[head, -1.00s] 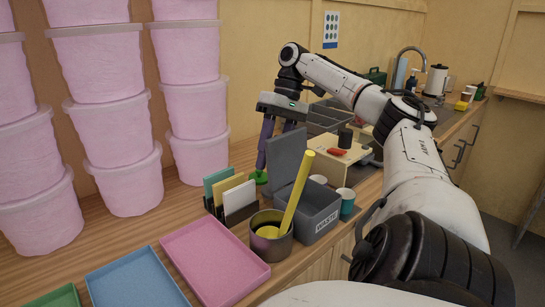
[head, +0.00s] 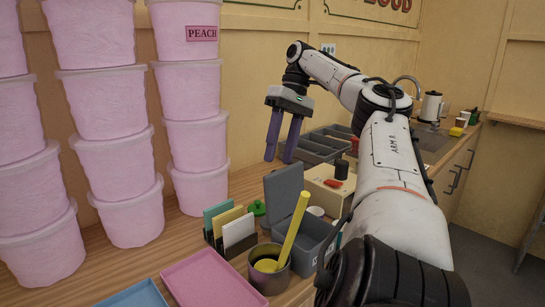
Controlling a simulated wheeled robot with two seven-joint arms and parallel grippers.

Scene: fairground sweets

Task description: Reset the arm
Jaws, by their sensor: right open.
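My right arm comes in from the lower right and reaches up over the counter. Its gripper (head: 283,137) hangs in the air with its two purple fingers pointing down, apart and with nothing between them. The fingers are above the counter, behind the grey waste bin (head: 316,237) as I see it. A small green-topped item (head: 257,208) sits on the counter below the gripper. My left gripper is not in view.
Stacked pink tubs (head: 196,134) line the wall at left. A card holder (head: 231,235), a metal pot (head: 269,267) with a yellow stick, and a pink tray (head: 214,281) stand in front. Grey compartment trays (head: 318,148), a kettle (head: 431,106) and a sink lie farther back.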

